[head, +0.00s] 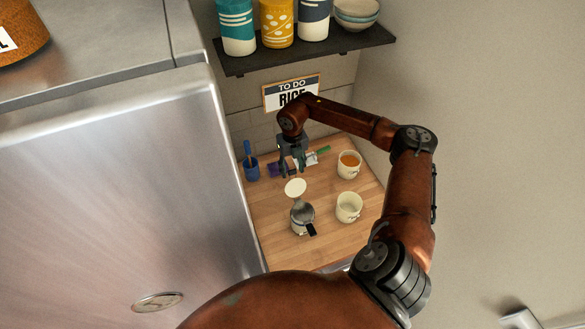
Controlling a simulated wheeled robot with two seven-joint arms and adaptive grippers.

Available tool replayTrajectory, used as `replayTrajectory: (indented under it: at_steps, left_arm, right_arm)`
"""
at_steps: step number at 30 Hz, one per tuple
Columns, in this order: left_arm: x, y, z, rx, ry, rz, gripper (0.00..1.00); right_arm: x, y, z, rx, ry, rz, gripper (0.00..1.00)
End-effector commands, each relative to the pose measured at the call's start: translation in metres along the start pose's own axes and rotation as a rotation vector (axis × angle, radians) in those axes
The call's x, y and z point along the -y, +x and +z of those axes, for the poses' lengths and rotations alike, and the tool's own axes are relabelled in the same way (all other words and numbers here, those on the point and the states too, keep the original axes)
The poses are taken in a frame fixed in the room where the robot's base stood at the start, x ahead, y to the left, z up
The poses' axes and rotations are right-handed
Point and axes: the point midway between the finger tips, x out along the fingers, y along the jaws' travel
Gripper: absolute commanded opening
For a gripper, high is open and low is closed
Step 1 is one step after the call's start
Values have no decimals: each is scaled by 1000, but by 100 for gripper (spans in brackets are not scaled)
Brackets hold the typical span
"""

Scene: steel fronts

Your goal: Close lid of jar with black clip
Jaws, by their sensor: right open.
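The jar (302,222) stands upright on the wooden counter, with a black clip (311,230) on its front right side. Its pale round lid (295,188) is open, raised at the back of the jar's rim. My right gripper (292,168) is open and points down just behind and above the lid. It looks empty, and I cannot tell whether a fingertip touches the lid. My left gripper is not in view.
Two white mugs stand right of the jar: an empty one (348,208) and one with orange-brown contents (349,164). A blue cup (251,168) stands back left. A dark shelf (310,50) hangs above; a steel front (120,190) borders the left.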

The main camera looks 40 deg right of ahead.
Motion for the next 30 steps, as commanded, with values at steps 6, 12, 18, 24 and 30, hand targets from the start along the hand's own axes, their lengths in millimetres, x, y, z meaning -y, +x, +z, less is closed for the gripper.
replayTrajectory:
  at_steps: [6,12,18,24,30]
  left_arm:
    - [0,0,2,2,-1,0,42]
    - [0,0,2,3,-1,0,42]
    - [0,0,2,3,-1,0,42]
    - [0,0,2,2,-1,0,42]
    - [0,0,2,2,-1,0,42]
  right_arm:
    - [0,0,0,-1,0,0,30]
    - [0,0,0,-1,-1,0,17]
    - [0,0,0,-1,0,0,3]
    - [0,0,0,-1,0,0,0]
    - [0,0,0,0,-1,0,0]
